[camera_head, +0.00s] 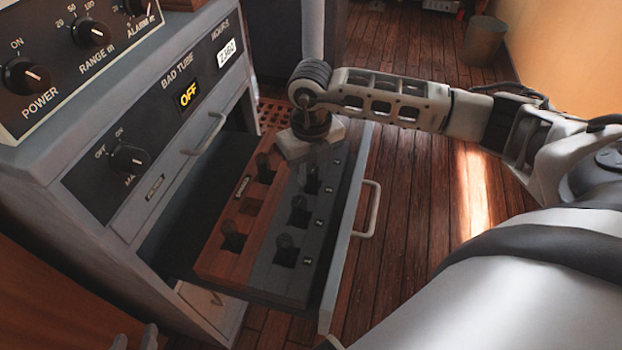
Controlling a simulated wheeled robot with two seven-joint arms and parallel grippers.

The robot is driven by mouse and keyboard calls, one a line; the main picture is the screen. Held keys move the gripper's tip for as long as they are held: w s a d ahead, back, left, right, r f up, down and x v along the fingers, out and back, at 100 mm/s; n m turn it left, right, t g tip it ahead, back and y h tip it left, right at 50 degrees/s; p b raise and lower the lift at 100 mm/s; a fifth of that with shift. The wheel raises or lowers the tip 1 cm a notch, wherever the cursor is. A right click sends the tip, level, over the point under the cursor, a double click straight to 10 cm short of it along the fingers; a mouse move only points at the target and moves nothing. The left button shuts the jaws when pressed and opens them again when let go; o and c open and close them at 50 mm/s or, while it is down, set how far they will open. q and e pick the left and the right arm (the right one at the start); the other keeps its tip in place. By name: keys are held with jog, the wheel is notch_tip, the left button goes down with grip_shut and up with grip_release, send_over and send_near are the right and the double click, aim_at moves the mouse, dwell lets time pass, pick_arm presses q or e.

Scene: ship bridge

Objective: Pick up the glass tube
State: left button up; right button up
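Several dark glass tubes stand upright in square sockets of a rack inside the open drawer (341,262). The rack has a brown half (216,262) and a dark grey numbered half (286,279). One glass tube (232,236) is at the near end of the brown half, and another glass tube (286,249) is at the near end of the grey half. My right gripper (310,152) points down over the rack's far end; its fingers are hard to make out, and whether it holds a tube is unclear. My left gripper (135,340) shows only its two separated fingertips at the bottom edge.
The drawer handle (368,210) sticks out on the right. Wooden floor (410,200) is open beyond it, with a bin (484,42) at the back.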

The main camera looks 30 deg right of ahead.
jog(key=shift+c, duration=0.8)
